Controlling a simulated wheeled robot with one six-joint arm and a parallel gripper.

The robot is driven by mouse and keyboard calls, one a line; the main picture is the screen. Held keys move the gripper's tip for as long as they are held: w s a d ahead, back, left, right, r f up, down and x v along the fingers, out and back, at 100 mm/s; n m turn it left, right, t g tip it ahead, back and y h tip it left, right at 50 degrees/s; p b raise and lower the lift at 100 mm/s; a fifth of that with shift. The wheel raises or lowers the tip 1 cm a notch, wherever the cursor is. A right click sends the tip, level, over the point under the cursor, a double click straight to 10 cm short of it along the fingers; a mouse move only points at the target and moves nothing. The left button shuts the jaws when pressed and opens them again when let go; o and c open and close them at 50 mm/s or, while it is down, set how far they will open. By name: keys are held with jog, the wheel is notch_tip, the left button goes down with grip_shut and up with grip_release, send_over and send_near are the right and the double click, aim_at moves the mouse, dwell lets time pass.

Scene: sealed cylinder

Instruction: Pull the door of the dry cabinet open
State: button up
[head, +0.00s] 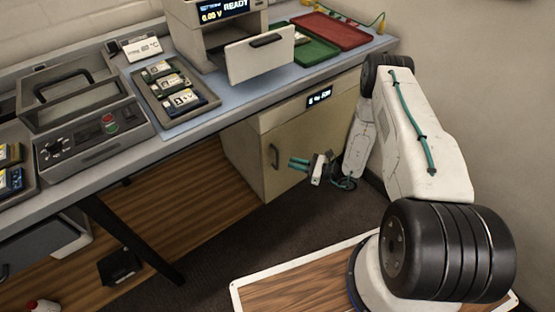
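The dry cabinet (250,150) stands under the bench, with a small lit display (319,97) on its upper front. Its beige door (310,135) looks closed. A dark vertical handle (273,156) is near the door's left edge. My gripper (292,163) is in front of the door, to the right of the handle, with its teal fingers pointing left toward it. The two fingers look spread with a small gap and nothing between them. The fingers appear apart from the handle, though the depth between them is hard to judge.
The bench (200,122) overhangs the cabinet. On it stand a device with an open white flap (260,60), a tray of modules (205,101), and green (318,50) and red (330,30) trays. A dark bench leg (130,240) is at left. Dark floor (250,235) before the cabinet is clear.

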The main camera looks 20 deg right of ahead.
jog(key=x, duration=0.7)
jog(key=shift+w+a+f, duration=0.1)
jog(key=shift+w+a, duration=0.15)
grip_shut()
